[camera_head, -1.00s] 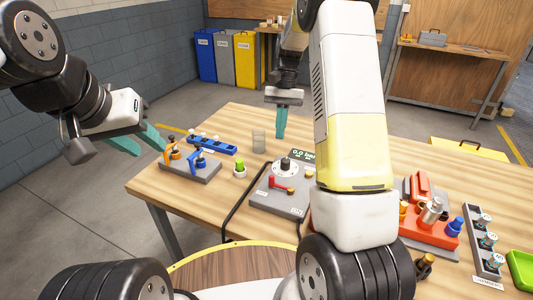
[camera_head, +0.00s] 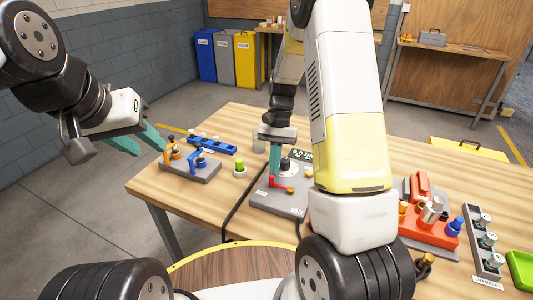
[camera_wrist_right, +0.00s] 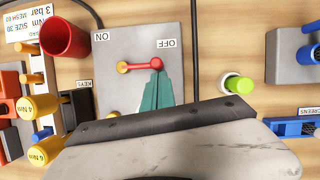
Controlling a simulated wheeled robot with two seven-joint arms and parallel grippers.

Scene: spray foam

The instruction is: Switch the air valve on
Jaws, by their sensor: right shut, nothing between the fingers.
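The air valve lever (camera_head: 282,187) is red with a yellow end, on a grey control box (camera_head: 275,204). In the right wrist view the lever (camera_wrist_right: 140,66) lies across the box, its red end by the OFF label (camera_wrist_right: 167,43) and its yellow end toward the ON label (camera_wrist_right: 102,37). My right gripper (camera_head: 273,183) is shut and empty, its teal fingertips at the lever's red end; they also show in the right wrist view (camera_wrist_right: 157,73). I cannot tell whether they touch it. My left gripper (camera_head: 145,146) is open and empty, left of the table.
A dial (camera_head: 285,166) and pressure display (camera_head: 302,154) are on the box's far side. A red tool block (camera_head: 428,226) is to the right. A black hose runs beside the box.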

